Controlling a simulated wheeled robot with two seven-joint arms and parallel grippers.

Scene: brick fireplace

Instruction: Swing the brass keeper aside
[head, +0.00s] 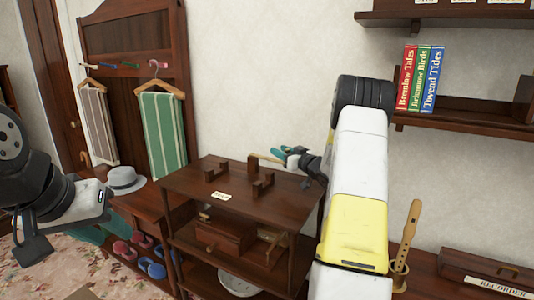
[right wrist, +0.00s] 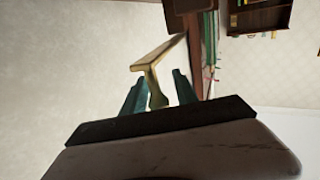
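The brass keeper (right wrist: 163,57) is a gold-coloured bar with a crosspiece at its near end, seen in the right wrist view. In the head view it is a thin strip (head: 266,158) beside a small wooden post on the cabinet top. My right gripper (right wrist: 160,88) has its two teal fingers apart, one on each side of the keeper's near end. I cannot tell whether either finger touches it. In the head view this gripper (head: 280,152) is at the back of the cabinet top. My left gripper (head: 32,248) is at the far left, away from the cabinet; its fingers are unclear.
The dark wooden cabinet (head: 190,183) carries small wooden brackets (head: 262,184) and a label (head: 221,196). A grey hat (head: 125,180) lies to its left. Books (head: 420,78) stand on a wall shelf at upper right. A recorder (head: 407,240) stands at lower right.

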